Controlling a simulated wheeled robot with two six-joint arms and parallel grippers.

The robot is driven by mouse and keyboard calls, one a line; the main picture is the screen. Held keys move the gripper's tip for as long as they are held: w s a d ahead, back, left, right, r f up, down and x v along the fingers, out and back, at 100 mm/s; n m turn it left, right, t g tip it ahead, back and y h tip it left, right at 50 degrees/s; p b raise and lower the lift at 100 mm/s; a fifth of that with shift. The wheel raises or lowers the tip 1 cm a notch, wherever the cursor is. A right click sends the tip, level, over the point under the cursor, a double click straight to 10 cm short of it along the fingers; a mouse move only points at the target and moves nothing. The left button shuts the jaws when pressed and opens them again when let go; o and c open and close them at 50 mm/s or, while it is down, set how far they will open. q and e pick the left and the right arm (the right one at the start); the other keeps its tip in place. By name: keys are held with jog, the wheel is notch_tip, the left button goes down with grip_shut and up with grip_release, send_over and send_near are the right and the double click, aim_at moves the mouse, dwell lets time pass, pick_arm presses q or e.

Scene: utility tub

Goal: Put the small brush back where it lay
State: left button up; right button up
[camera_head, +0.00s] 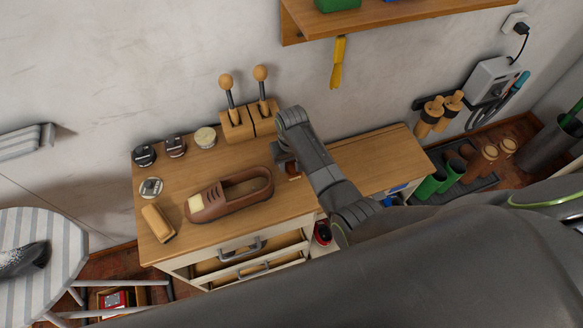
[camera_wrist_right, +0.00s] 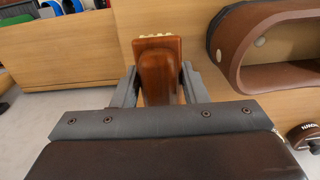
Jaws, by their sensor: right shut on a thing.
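The small brush (camera_wrist_right: 160,72) has a reddish-brown wooden handle and pale bristle tufts at its far end in the right wrist view. My right gripper (camera_wrist_right: 160,86) is shut on it, one finger on each side. In the head view the right gripper (camera_head: 287,160) is over the right part of the wooden cabinet top (camera_head: 215,160), right of the brown shoe (camera_head: 232,196). There the brush (camera_head: 293,171) shows only as a small brown patch, mostly hidden by the gripper. I cannot tell whether it touches the top. My left gripper is not in view.
Several round tins (camera_head: 176,146) stand along the back left. A wooden block with two ball-topped shoe trees (camera_head: 248,122) is at the back. A larger pale brush (camera_head: 158,222) lies at the front left. A lower wooden surface (camera_head: 380,160) at the right looks clear.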

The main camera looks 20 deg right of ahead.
jog(key=shift+f, duration=1.75)
jog(key=shift+f, duration=0.1)
jog(key=o, duration=0.9)
jog(key=shift+o, duration=0.2)
jog(key=shift+r, duration=0.5)
notch_tip(320, 180, up, 11)
jog(key=shift+s+r, duration=0.1)
jog(key=shift+s+d, duration=0.1)
